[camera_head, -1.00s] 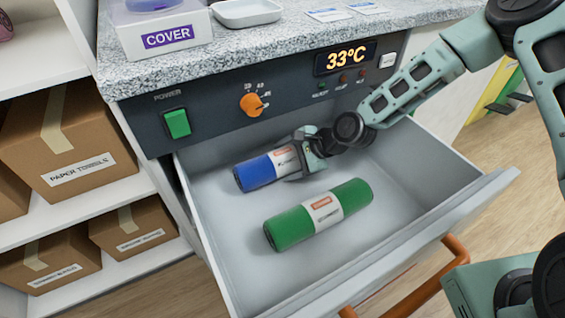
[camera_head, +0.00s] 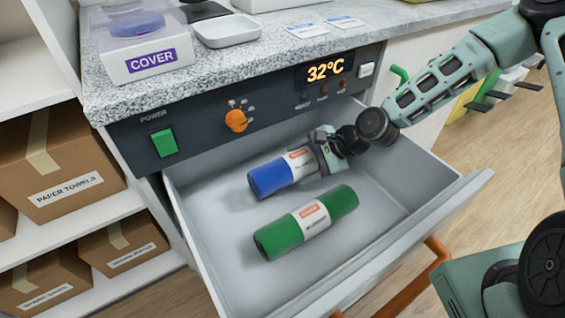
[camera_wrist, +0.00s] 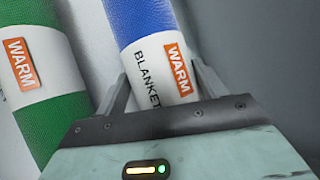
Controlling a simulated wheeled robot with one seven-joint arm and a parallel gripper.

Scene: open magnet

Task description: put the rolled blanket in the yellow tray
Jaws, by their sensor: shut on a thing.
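A blue rolled blanket (camera_head: 268,179) with a white band lies along the open drawer, near its back. Its band reads "WARM" and "BLANKET" in the wrist view (camera_wrist: 146,22). My gripper (camera_head: 318,158) is shut on the banded right end of this roll. In the wrist view its fingers (camera_wrist: 163,88) sit on both sides of the band. I cannot tell whether the roll is clear of the drawer floor. A green roll (camera_head: 280,238) with a similar band lies in front of it, apart from my gripper. A yellow item (camera_head: 463,112) stands partly hidden beyond the counter; I cannot tell if it is the tray.
The grey drawer (camera_head: 215,268) has walls around the rolls and an orange handle (camera_head: 410,290). Above is a control panel (camera_head: 200,130) reading 32°C. Cartons (camera_head: 60,160) fill the left shelves.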

